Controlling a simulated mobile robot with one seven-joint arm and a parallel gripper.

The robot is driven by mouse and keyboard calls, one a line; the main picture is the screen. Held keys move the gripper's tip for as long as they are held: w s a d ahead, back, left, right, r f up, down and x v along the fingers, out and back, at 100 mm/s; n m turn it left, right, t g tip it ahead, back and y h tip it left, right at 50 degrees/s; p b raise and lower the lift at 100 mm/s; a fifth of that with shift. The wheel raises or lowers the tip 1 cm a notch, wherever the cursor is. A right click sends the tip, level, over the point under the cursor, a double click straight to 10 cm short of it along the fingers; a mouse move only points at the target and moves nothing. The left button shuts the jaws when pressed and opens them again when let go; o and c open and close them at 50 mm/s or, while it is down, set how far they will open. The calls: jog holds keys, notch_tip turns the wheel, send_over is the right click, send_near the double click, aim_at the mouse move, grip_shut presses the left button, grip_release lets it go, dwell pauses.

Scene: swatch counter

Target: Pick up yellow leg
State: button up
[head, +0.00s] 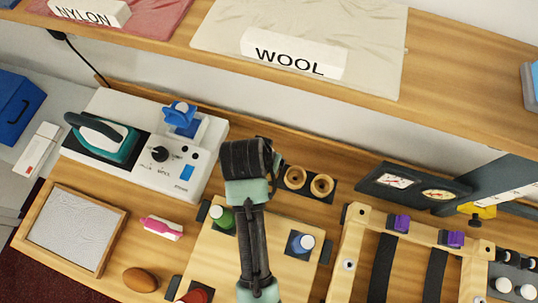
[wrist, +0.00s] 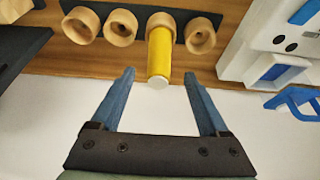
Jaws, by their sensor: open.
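The yellow leg (wrist: 159,52) shows in the wrist view as a yellow cylinder with a pale end, set in one of several round wooden cups on a dark strip (wrist: 103,15). My gripper (wrist: 159,74) is open and empty, one blue-grey finger to each side of the leg's pale end. The fingertips appear apart from it; how deep the leg sits between them is hard to tell. In the head view two wooden cups (head: 295,177) show right of my arm. The leg and my fingers are hidden there.
A white iron station (head: 157,155) stands left. A wooden board (head: 205,258) with green (head: 221,219) and blue (head: 301,243) pieces lies in front. A wooden frame (head: 348,250) and dark dial panel (head: 372,187) stand right. A shelf (head: 440,85) with a WOOL sign (head: 293,55) overhangs the back.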

jog(key=shift+p+x, duration=0.75)
jog(key=shift+x, duration=3.3)
jog(key=shift+d, duration=0.1)
jog(key=shift+r, duration=0.1)
grip_shut()
